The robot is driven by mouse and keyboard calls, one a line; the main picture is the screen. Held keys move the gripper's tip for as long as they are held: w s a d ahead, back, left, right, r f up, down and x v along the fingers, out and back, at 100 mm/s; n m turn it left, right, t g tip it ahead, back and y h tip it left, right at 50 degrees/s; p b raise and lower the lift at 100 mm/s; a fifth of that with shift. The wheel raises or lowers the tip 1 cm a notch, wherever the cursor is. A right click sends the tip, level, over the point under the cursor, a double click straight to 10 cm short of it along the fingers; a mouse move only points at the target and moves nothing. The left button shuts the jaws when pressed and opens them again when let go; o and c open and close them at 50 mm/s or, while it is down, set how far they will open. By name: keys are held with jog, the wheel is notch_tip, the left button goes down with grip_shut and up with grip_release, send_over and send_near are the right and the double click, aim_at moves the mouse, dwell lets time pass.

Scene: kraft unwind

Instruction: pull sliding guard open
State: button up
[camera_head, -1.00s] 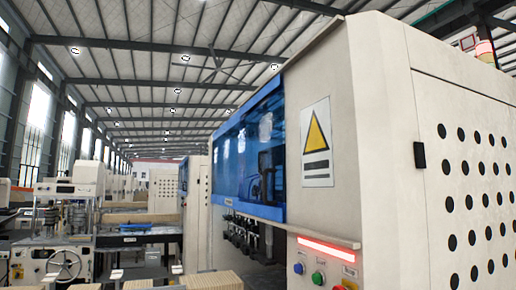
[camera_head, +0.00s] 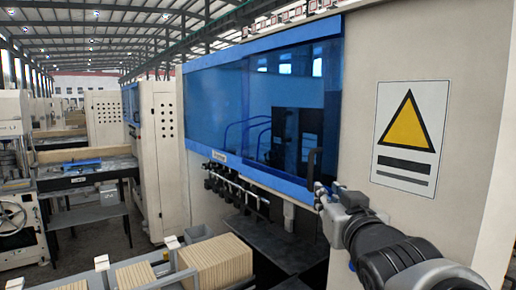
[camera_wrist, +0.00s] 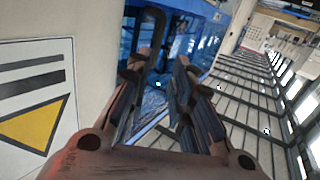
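The sliding guard (camera_head: 285,105) is a blue-framed, blue-tinted clear panel on the front of the cream machine. Its right edge lies near the warning sign, and machinery shows dimly through it. A dark upright handle (camera_head: 310,168) stands at its lower right edge. My gripper (camera_head: 322,190) is just below and right of the handle in the head view. In the wrist view, my gripper (camera_wrist: 158,68) has its two fingers apart with a gap between them. The dark looped handle (camera_wrist: 158,32) rises just beyond the tips, nearest the left finger; contact cannot be told.
A warning sign (camera_head: 407,138) is on the cream wall right of my gripper. Below the guard are a row of dark fittings (camera_head: 235,192) and a dark shelf (camera_head: 270,240). Stacked tan boards (camera_head: 215,262) stand at the front. Other machines line the left.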

aim_at(311, 168)
jog(key=w+p, duration=0.1)
jog(key=w, duration=0.4)
jog(key=w+r+p, duration=0.1)
jog(key=w, duration=0.5)
jog(key=w+p, duration=0.2)
jog(key=w, duration=0.4)
jog(key=shift+w+a+r, duration=0.1)
jog(key=shift+w+r, duration=0.05)
jog(key=shift+r, duration=0.05)
jog(key=shift+c, duration=0.3)
grip_shut()
